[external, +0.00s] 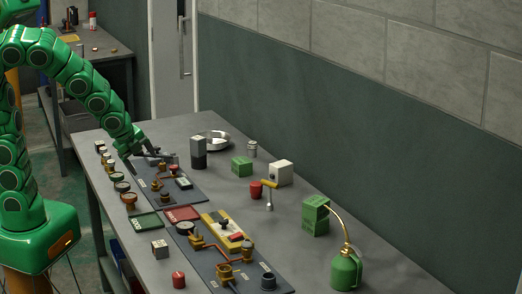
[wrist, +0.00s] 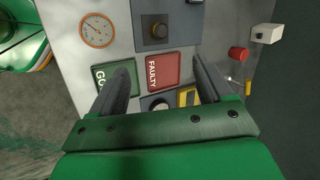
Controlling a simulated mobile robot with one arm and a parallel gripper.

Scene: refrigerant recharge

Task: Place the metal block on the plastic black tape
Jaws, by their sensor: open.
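A small grey block with a light top (external: 160,248), which looks like the metal block, sits near the table's front-left edge. A short black round piece (external: 268,281) stands at the panel's near end; I cannot tell whether it is the plastic black tape. My gripper (external: 147,158) is open above the far panel in the external view. In the wrist view its fingers (wrist: 162,62) are spread with nothing seen held between them. Neither the grey block nor the black piece can be made out clearly in the wrist view.
A green tray (external: 147,224) and a red FAULTY tray (wrist: 163,70) lie mid-table.

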